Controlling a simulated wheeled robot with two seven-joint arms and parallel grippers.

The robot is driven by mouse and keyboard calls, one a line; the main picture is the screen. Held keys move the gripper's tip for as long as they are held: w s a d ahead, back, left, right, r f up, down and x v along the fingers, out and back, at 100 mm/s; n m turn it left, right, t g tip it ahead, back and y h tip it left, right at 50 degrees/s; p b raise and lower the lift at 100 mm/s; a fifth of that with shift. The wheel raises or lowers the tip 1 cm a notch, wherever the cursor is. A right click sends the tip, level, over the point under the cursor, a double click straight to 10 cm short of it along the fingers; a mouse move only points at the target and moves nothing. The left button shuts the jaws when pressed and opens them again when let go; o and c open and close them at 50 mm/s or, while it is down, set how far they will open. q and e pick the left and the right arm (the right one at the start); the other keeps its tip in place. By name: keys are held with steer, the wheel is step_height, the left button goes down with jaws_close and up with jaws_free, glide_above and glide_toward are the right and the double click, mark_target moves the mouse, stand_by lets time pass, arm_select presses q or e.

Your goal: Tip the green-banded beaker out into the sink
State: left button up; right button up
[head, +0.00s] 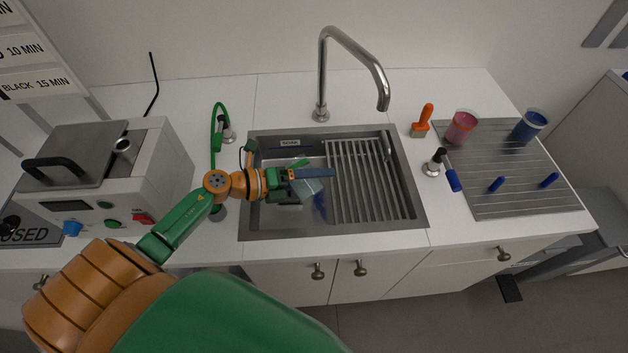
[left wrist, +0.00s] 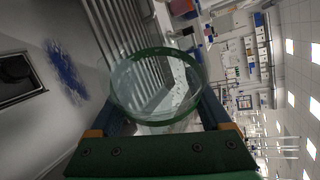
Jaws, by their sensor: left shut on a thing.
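The green-banded beaker (head: 309,189) is clear glass and hangs strongly tilted over the left part of the steel sink (head: 412,205). My left gripper (head: 300,178) is shut on it. In the left wrist view the beaker (left wrist: 150,88) with its green band sits between the fingers, and its clear glass shows no visible contents. A blue patch (head: 320,206) lies on the sink floor just below the beaker; it also shows in the left wrist view (left wrist: 66,72). My right gripper is not in view.
A tall faucet (head: 324,75) stands behind the sink, and a slatted rack (head: 370,180) covers its right part. A grey box device (head: 150,170) stands left. On the right are an orange-handled brush (head: 422,122) and a ribbed mat (head: 515,195) with pink (head: 461,128) and blue (head: 530,126) cups.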

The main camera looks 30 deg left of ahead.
arm_select(q)
steer(key=shift+a+f+n+h+b, duration=0.1)
steer(key=shift+f+n+h+b, duration=0.35)
steer(key=shift+n+b, duration=0.25)
steer(key=shift+w+a+r+n+h, duration=0.1)
steer(key=shift+a+r+n+h, duration=0.05)
steer(key=shift+r+n+h, duration=0.3)
steer(key=shift+w+a+r+n+h+b, duration=0.15)
steer(key=shift+a+r+n+h+b, duration=0.25)
steer(key=shift+n, duration=0.45)
steer(key=shift+r+n+h, duration=0.4)
steer(key=shift+r+n, duration=0.1)
steer(key=shift+r, duration=0.05)
steer(key=shift+b, duration=0.3)
